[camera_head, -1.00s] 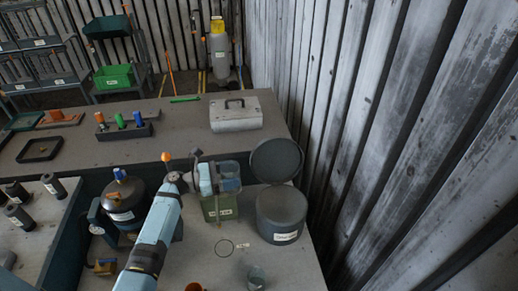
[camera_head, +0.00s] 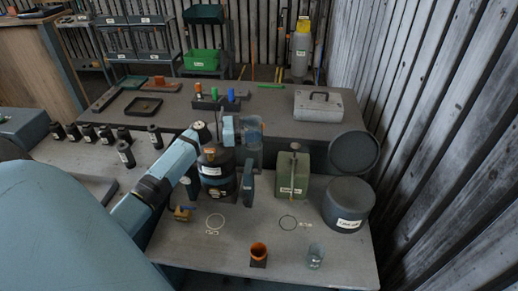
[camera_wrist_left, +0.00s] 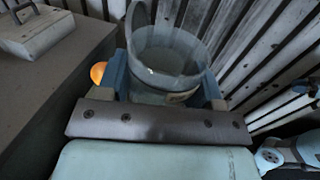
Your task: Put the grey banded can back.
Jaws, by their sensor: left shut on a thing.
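My left gripper (camera_head: 236,131) is raised above the back of the front bench, near the dark round vessel. It is shut on a see-through grey vessel (camera_head: 251,130), which fills the jaws in the left wrist view (camera_wrist_left: 168,62) and has an open, rounded rim. I cannot make out a band that marks it as the grey banded can. Several small dark cans with pale labels stand on the left bench, one (camera_head: 126,153) nearer than the others. My right gripper is not seen.
The dark round vessel (camera_head: 214,185), a green canister (camera_head: 315,187) and a grey drum (camera_head: 347,200) with its lid (camera_head: 354,152) raised stand along the bench. An orange cup (camera_head: 258,256) and a clear glass (camera_head: 315,257) are near the front edge. A ribbed wall closes the right.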

